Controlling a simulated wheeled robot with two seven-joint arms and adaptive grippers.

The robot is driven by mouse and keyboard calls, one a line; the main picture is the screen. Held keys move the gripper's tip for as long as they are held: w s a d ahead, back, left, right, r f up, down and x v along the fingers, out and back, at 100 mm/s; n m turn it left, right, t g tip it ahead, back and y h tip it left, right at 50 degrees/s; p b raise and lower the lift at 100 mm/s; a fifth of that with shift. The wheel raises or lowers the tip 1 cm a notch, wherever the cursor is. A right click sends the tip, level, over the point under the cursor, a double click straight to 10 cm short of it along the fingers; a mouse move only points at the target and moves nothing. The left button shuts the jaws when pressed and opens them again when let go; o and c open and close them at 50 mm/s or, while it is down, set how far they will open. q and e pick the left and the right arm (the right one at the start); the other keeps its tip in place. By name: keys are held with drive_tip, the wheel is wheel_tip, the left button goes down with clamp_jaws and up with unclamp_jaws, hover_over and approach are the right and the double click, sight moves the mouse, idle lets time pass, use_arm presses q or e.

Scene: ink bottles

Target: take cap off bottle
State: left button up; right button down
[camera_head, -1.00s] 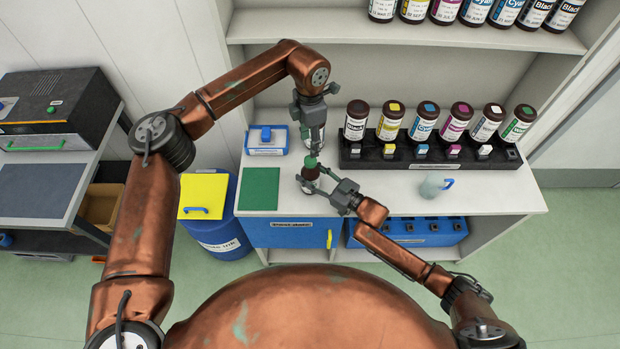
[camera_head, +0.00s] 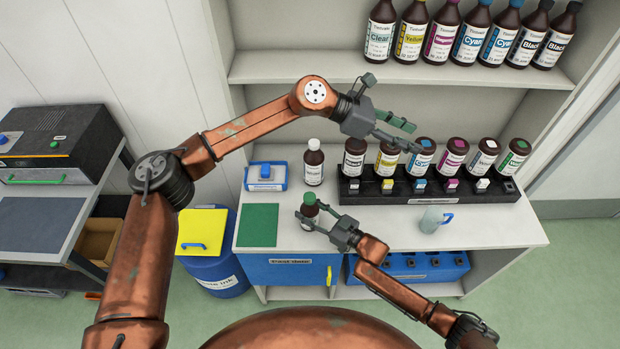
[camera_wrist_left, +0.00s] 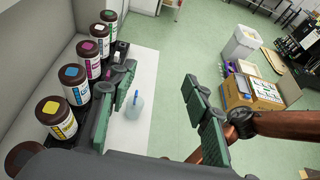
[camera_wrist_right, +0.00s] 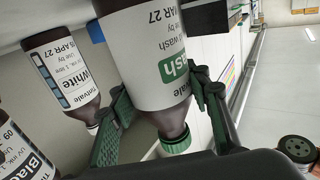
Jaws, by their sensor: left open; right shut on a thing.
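A dark bottle (camera_head: 310,212) with a green cap (camera_head: 309,198) stands upright at the counter's front. My right gripper (camera_head: 306,215) is shut around its body. In the right wrist view the bottle's white label (camera_wrist_right: 146,50) reads "Wash", and the green cap (camera_wrist_right: 175,139) sits on its neck. My left gripper (camera_head: 408,138) is open and empty, up and to the right of the bottle, near the tops of the racked bottles. The left wrist view shows bare space between its green finger pads (camera_wrist_left: 160,105).
A white-capped bottle (camera_head: 313,168) stands just behind the held one. A black rack (camera_head: 400,188) holds several inverted bottles at the right. A jug (camera_head: 431,218) stands before the rack. A blue-and-white box (camera_head: 266,176) and a bare green mat (camera_head: 258,226) are at the left.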

use_arm(q)
drive_tip(key=w+r+n+t+h, duration=0.4)
drive_tip(key=w+r+n+t, duration=0.3)
drive_tip(key=w+r, duration=0.6)
drive_tip(key=w+a+f+n+t+y, duration=0.5)
drive_tip(key=w+a+n+t+y, duration=0.15)
drive_tip(key=w, duration=0.25)
drive_tip(key=m+g+y, duration=0.4)
drive_tip(key=g+y, duration=0.7)
drive_tip(key=g, duration=0.2)
hover_over(310, 196)
drive_tip(key=shift+t+h, duration=0.25)
drive_tip(key=f, duration=2.8)
drive_tip(key=shift+w+d, duration=0.15)
drive_tip(key=shift+w, duration=0.15)
drive_tip(key=shift+s+f, duration=0.15)
drive_tip(key=shift+s, duration=0.1)
drive_tip(key=shift+s+a+f, duration=0.15)
drive_tip(key=shift+a+f, duration=0.05)
drive_tip(key=shift+f, duration=3.7)
drive_tip(key=shift+c, duration=0.3)
